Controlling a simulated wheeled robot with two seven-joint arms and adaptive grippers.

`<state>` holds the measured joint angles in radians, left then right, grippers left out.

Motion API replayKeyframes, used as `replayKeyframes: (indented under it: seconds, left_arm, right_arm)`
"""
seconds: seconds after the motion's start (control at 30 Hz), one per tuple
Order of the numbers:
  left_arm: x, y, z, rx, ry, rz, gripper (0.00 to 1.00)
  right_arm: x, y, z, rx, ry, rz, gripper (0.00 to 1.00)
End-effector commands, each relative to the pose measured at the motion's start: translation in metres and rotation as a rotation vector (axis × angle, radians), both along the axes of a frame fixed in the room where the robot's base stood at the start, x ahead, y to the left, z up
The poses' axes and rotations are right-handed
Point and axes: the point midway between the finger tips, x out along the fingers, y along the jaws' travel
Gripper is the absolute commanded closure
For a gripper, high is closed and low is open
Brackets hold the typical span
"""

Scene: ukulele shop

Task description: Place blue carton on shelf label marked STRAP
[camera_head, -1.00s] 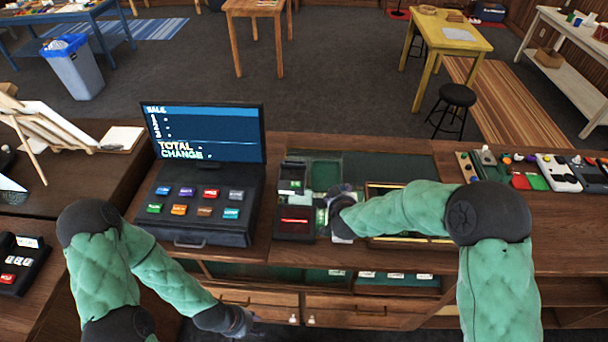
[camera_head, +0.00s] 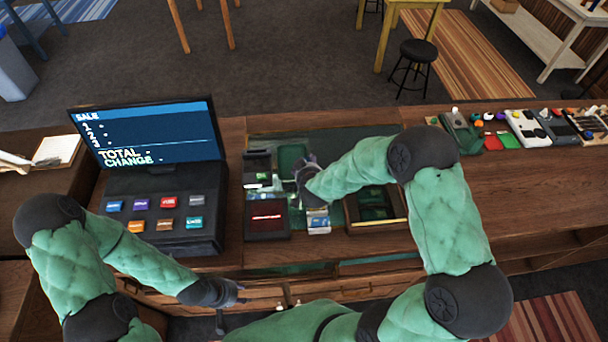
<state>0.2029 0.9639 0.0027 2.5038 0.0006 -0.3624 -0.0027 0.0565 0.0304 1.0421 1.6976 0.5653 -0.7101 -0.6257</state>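A small white-and-blue box (camera_head: 318,221) stands on the counter between a card reader and a dark framed tray; I cannot tell whether it is the blue carton. My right gripper (camera_head: 306,178) is over the counter just beyond this box, seen from behind its wrist; its fingertips are mostly hidden, so its hold is unclear. My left gripper (camera_head: 230,303) hangs in front of the counter's drawers, with its fingers apart and nothing seen between them. No label marked STRAP is readable; the shelf below the counter top is mostly hidden.
A cash register (camera_head: 160,190) with a screen stands left of the box. The card reader (camera_head: 267,217) and the framed tray (camera_head: 377,207) flank the box closely. Several small pedals (camera_head: 525,128) line the counter's far right. The wooden counter (camera_head: 470,180) is bare right of the tray.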

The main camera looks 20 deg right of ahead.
Motion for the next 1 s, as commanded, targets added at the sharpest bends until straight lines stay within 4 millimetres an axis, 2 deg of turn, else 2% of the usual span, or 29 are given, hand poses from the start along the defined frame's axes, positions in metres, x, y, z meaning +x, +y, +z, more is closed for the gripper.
replayKeyframes:
  seconds: [0.37, 0.73, 0.77, 0.83, 1.0]
  left_arm:
    - [0.000, 0.000, -0.005, 0.000, -0.001, 0.000, 0.60]
    - [0.001, 0.000, -0.008, 0.000, -0.001, 0.000, 0.60]
    - [0.001, 0.000, -0.008, 0.000, -0.001, 0.000, 0.60]
    - [0.000, 0.000, -0.007, 0.000, -0.001, 0.000, 0.60]
    - [0.000, 0.000, -0.007, 0.000, -0.001, 0.000, 0.60]
  right_arm:
    - [0.000, 0.000, -0.038, -0.001, 0.000, 0.000, 0.81]
    - [0.000, 0.000, -0.042, -0.001, -0.002, -0.001, 0.81]
    - [0.000, 0.000, -0.042, 0.000, -0.001, 0.000, 0.36]
    - [0.000, 0.000, -0.041, 0.000, -0.001, 0.000, 0.16]
    - [0.000, 0.000, -0.041, 0.000, -0.001, 0.000, 0.15]
